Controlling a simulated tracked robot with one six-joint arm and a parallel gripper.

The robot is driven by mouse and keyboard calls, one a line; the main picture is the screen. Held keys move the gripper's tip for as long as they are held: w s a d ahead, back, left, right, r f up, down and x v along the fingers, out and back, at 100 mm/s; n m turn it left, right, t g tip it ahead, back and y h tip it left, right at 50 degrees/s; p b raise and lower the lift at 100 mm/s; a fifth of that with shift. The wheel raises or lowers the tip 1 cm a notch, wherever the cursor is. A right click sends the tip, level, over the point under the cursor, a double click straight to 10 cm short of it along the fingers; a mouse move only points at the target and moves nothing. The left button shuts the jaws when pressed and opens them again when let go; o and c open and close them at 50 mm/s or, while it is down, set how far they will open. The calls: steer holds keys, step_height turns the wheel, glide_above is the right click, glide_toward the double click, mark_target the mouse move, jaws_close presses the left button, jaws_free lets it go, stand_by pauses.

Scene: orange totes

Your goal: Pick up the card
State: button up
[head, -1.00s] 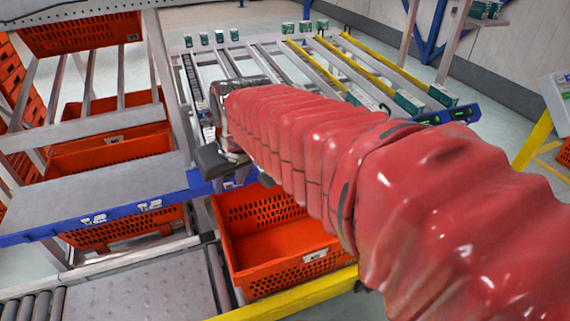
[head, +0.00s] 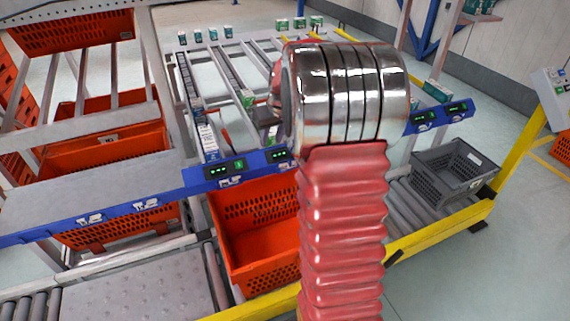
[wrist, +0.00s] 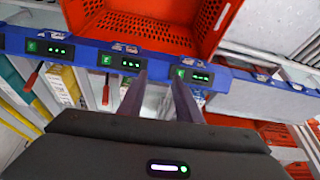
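I cannot make out a thing that is clearly the card. Small cartons stand in the lanes of the sloped rack, among them a white one (head: 207,138) near the rack's front end. My gripper (wrist: 158,82) shows in the wrist view with its two dark fingers apart and nothing seen between them. The fingers overlap the blue rail (wrist: 62,46) and the lane ends behind it in that view. In the head view my gripper is mostly hidden behind my arm's silver joint, with only a dark part visible to its left.
An orange tote (head: 258,250) stands below the rail; it also shows in the wrist view (wrist: 150,30). A grey crate (head: 450,172) sits on rollers at the right. Green-and-white boxes (head: 299,22) line the rack's back. A yellow beam (head: 440,228) crosses in front.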

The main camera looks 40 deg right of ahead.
steer(key=w+d+f, duration=0.1)
steer(key=d+f, duration=0.8)
steer(key=d, duration=0.3)
steer(key=shift+m, duration=0.3)
steer(key=shift+w+f, duration=0.1)
steer(key=shift+w, duration=0.05)
steer(key=x, duration=0.8)
steer(key=shift+f, duration=0.15)
steer(key=x, duration=0.5)
steer(key=shift+d+f, duration=0.1)
steer(key=shift+d, duration=0.05)
steer(key=shift+c, duration=0.4)
jaws_close()
